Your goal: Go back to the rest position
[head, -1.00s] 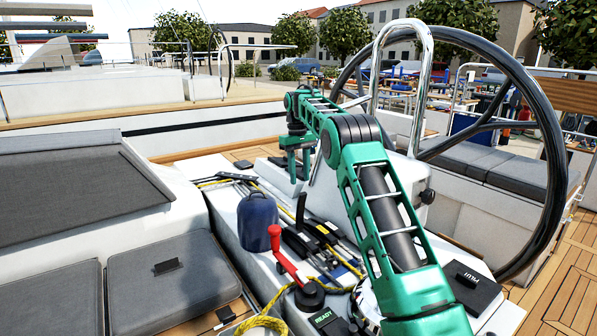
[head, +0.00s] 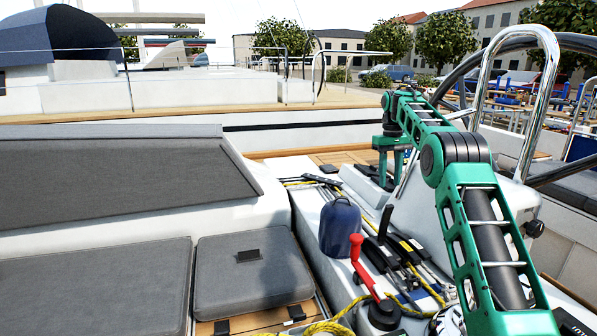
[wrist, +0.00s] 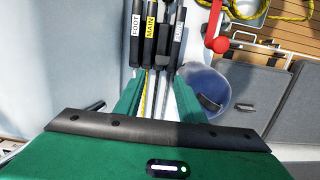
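My green arm reaches forward over the cockpit in the head view. My gripper (head: 393,165) hangs at its far end, above the white console with the rope clutches (head: 398,250). In the wrist view my gripper (wrist: 159,97) has its two green fingers spread apart. Nothing is held between them; lines and the white deck show below. A blue rounded bag (head: 340,226) stands nearer to the head camera than the gripper; it also shows right of the fingers in the wrist view (wrist: 203,88).
A red-handled winch (head: 362,265) with yellow rope (head: 325,328) stands at the console's near end. A steel rail (head: 548,90) and the steering wheel (head: 463,72) rise beside my arm on the right. Grey cushions (head: 250,267) lie to the left.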

